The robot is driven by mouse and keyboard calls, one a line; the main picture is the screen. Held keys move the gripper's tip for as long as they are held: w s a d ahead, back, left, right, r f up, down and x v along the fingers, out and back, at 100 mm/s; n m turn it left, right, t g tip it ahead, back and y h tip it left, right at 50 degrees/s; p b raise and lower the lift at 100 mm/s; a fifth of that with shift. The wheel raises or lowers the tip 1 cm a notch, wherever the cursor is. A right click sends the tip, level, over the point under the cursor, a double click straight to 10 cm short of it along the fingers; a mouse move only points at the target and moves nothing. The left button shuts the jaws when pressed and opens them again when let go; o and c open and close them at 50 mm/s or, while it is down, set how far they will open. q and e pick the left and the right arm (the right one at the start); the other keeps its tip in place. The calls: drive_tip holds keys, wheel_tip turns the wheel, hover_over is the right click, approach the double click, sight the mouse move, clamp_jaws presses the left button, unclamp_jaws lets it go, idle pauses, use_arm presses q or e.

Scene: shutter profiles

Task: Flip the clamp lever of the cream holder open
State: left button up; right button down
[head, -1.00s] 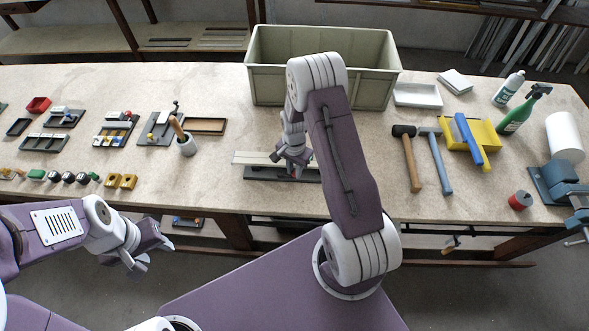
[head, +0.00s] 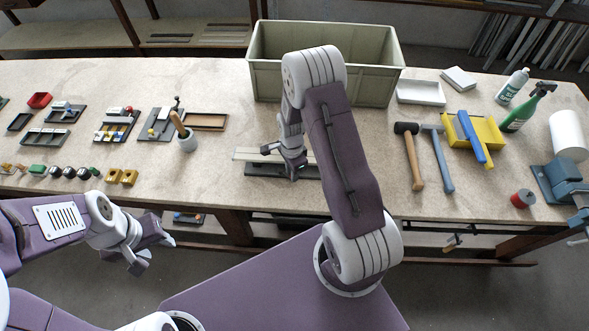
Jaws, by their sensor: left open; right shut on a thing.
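A pale cream strip (head: 245,154) lies along a dark, narrow base (head: 262,171) near the table's front edge. It looks like the cream holder, but my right arm covers its right part. My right gripper (head: 293,173) is low over the right part of the strip and base, pointing down. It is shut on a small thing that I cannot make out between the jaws. The clamp lever cannot be told apart from the gripper here. My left gripper (head: 155,256) is open and empty, in front of the table's front edge, well to the left of the holder.
A large grey-green crate (head: 270,78) stands behind the holder. Hammers (head: 412,165), a yellow block (head: 490,128) and a blue vise (head: 556,184) are to the right.

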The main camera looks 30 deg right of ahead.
drive_tip(key=m, duration=0.1)
drive_tip(key=a+m, duration=0.1)
drive_tip(key=m, duration=0.1)
drive_tip(key=shift+s+a+m, duration=0.2)
drive_tip(key=shift+a+m, duration=0.5)
drive_tip(key=shift+m, duration=0.35)
drive_tip(key=shift+a+m, duration=0.35)
drive_tip(key=shift+m, duration=0.4)
drive_tip(key=c, duration=1.6)
unclamp_jaws()
wheel_tip(320, 180, up, 9)
drive_tip(key=shift+r+b, duration=0.1)
drive_tip(key=shift+b, duration=0.85)
